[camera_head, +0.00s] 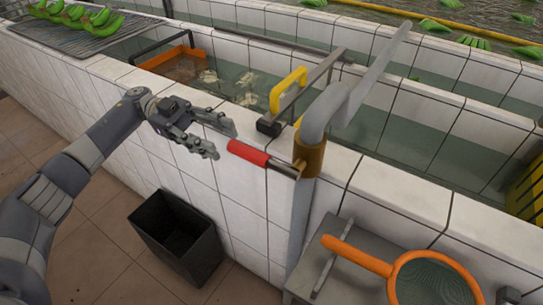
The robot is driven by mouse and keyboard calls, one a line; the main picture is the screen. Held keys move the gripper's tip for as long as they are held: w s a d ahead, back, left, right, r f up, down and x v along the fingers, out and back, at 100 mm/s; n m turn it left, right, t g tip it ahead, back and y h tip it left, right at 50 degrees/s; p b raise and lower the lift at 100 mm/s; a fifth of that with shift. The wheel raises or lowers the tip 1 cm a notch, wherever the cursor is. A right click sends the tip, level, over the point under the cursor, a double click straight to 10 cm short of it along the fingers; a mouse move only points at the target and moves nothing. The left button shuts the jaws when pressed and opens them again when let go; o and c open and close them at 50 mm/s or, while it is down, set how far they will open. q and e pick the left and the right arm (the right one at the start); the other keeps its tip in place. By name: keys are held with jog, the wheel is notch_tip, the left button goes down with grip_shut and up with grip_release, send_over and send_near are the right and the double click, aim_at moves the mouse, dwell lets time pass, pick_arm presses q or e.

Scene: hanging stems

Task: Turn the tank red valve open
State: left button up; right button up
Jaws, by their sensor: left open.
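The red valve handle (249,153) sticks out to the left from the brass valve body (309,154) on the grey tank pipe (314,116). My left gripper (225,141) is open, with its fingers pointing right toward the handle's red end. A small gap shows between the fingertips and the red grip, and nothing is between the fingers. The lower finger lies close to the handle's tip; how far apart they are in depth is hard to tell.
A yellow-handled tool (288,88) rests on the tiled tank wall beside the pipe. A black bin (176,237) stands on the floor below. An orange-rimmed net (362,259) lies on a grey stand at the lower right. Green bananas (92,17) lie on a rack at the upper left.

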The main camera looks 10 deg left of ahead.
aim_at(257, 158)
pick_arm(q)
jog(key=x, duration=0.2)
jog(key=p+x, duration=0.1)
jog(key=x, duration=0.1)
jog(key=p+x, duration=0.1)
jog(key=x, duration=0.1)
jog(key=shift+s+d, duration=0.15)
jog(key=shift+s, duration=0.2)
jog(key=x, duration=0.3)
jog(key=shift+d+f, duration=0.1)
jog(key=shift+d, duration=0.1)
jog(key=shift+s+d+p, duration=0.15)
jog(key=shift+d+p, duration=0.15)
jog(key=shift+d, duration=0.05)
jog(key=shift+f, duration=0.1)
grip_shut()
pick_arm(e)
notch_tip(257, 158, up, 2)
jog(key=shift+r, duration=0.1)
